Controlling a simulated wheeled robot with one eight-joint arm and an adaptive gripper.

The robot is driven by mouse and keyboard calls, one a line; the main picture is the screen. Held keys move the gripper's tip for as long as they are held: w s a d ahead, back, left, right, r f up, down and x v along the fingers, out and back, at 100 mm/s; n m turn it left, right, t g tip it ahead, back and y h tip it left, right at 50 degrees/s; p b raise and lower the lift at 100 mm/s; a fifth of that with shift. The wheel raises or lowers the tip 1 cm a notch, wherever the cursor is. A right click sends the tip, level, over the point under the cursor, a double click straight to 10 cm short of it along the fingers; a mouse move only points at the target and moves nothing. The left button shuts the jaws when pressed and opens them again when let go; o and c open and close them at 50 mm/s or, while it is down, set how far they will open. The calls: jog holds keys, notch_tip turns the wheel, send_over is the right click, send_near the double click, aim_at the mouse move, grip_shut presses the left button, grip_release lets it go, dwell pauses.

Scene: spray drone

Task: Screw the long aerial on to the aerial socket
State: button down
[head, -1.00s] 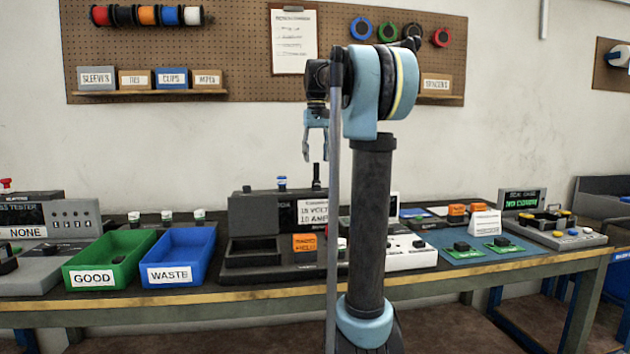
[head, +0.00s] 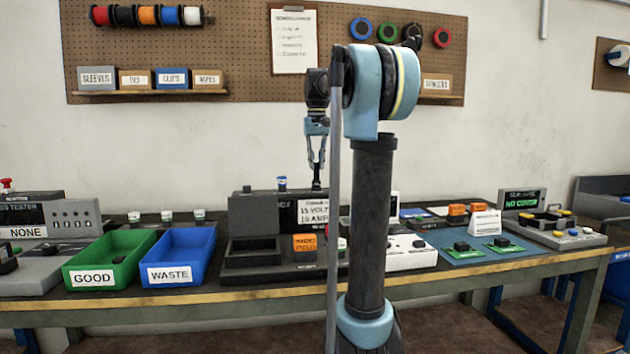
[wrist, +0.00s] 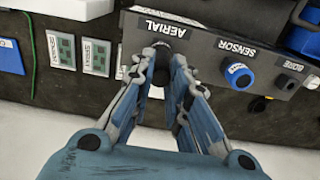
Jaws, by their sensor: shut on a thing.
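A dark upright aerial (head: 316,184) stands at the back of the dark bench unit in the head view. My gripper (head: 316,172) points straight down and its fingers are shut on the aerial's upper part. In the wrist view my gripper (wrist: 164,58) has its fingertips around a dark round end (wrist: 160,50), beside the label AERIAL (wrist: 166,25). The aerial socket is hidden under the aerial and fingers, so I cannot tell how far the thread is engaged. The aerial's full length is hard to judge.
A blue-capped connector (wrist: 239,75) labelled SENSOR sits beside the aerial place, with a dark connector (wrist: 284,82) further right. A green bin (head: 110,262) and a blue bin (head: 182,255) stand left of the dark unit (head: 262,262). A white box (head: 408,252) stands to its right.

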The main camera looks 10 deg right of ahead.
jog(key=n, duration=1.1)
jog(key=shift+n, duration=2)
